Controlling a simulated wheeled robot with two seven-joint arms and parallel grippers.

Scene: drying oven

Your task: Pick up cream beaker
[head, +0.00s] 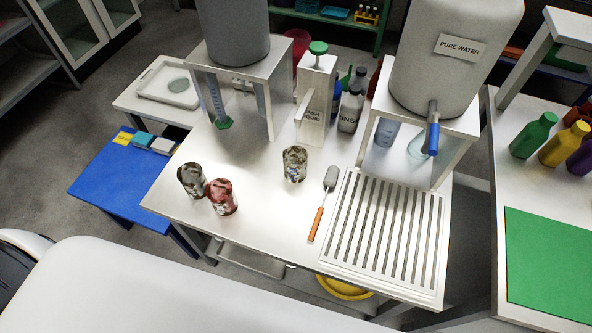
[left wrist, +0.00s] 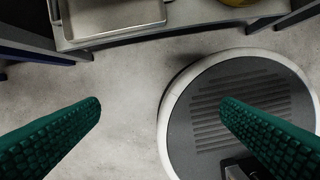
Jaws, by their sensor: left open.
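Three small stained glass beakers stand upright on the white table (head: 262,205) in the head view. The one in the middle (head: 295,164) has pale, cream-like stains. The one at the left (head: 192,180) has whitish-grey and dark stains. The one beside it (head: 222,197) is red. I cannot tell surely which pale one is the cream beaker. My left gripper (left wrist: 160,103) is open in the left wrist view, its two green ridged fingers wide apart with nothing between them, over the grey floor. It is away from the beakers. Neither gripper shows in the head view.
A brush with an orange handle (head: 316,222) lies right of the middle beaker, beside a slotted drain rack (head: 333,250). A wash liquid dispenser (head: 315,103), bottles and two stands with tanks fill the back. A blue table (head: 115,185) is at the left.

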